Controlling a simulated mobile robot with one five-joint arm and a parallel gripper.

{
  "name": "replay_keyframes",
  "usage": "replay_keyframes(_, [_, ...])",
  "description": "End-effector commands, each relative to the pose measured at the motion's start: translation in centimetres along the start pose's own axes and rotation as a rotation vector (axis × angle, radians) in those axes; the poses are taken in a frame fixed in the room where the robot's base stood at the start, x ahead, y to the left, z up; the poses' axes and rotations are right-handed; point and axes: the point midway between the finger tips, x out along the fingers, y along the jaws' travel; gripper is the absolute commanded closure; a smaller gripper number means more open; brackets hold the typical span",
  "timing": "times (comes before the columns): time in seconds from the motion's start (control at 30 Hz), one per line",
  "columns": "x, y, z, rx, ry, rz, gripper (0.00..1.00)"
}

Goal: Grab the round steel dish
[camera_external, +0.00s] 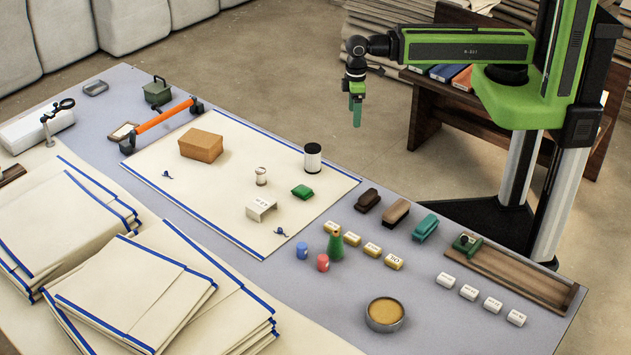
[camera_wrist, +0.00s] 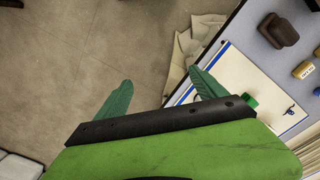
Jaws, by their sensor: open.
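The round steel dish (camera_external: 385,314) stands near the front edge of the grey table, right of the middle in the external view. It has a low metal rim and a tan filling or inside. My gripper (camera_external: 356,108) hangs from the green arm, high up and beyond the table's far edge, far from the dish. In the wrist view my gripper (camera_wrist: 160,92) shows two green fingers spread apart with nothing between them. The floor and a corner of the table lie below it. The dish is not seen in the wrist view.
A wooden tray (camera_external: 510,277) and several white blocks (camera_external: 468,292) lie right of the dish. Folded cloth stacks (camera_external: 150,290) fill the left. Bare table surrounds the dish.

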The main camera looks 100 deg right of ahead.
Motion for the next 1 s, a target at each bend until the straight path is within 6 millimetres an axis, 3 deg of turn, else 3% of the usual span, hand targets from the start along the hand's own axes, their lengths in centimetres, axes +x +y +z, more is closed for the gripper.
replay_keyframes(0.13, [0.0, 0.0, 0.0, 0.0, 0.0, 0.0, 0.0])
replay_keyframes(0.37, [0.0, 0.0, 0.0, 0.016, 0.0, 0.0, 0.0])
replay_keyframes(0.47, [0.0, -0.1, -0.4, 0.147, 0.015, -0.007, 0.0])
replay_keyframes(0.57, [-0.2, -2.5, -2.6, 0.43, 0.048, -0.119, 0.0])
replay_keyframes(0.67, [-0.8, -6.9, -6.6, 0.773, 0.035, -0.325, 0.0])
replay_keyframes(0.77, [-0.1, -14.1, -10.5, 1.071, -0.071, -0.554, 0.0])
replay_keyframes(0.87, [0.8, -24.2, -13.5, 1.323, -0.298, -0.774, 0.0])
replay_keyframes(0.9, [1.1, -28.7, -14.1, 1.397, -0.415, -0.842, 0.0])
replay_keyframes(1.0, [1.9, -38.7, -13.8, 1.49, -0.683, -0.932, 0.0])
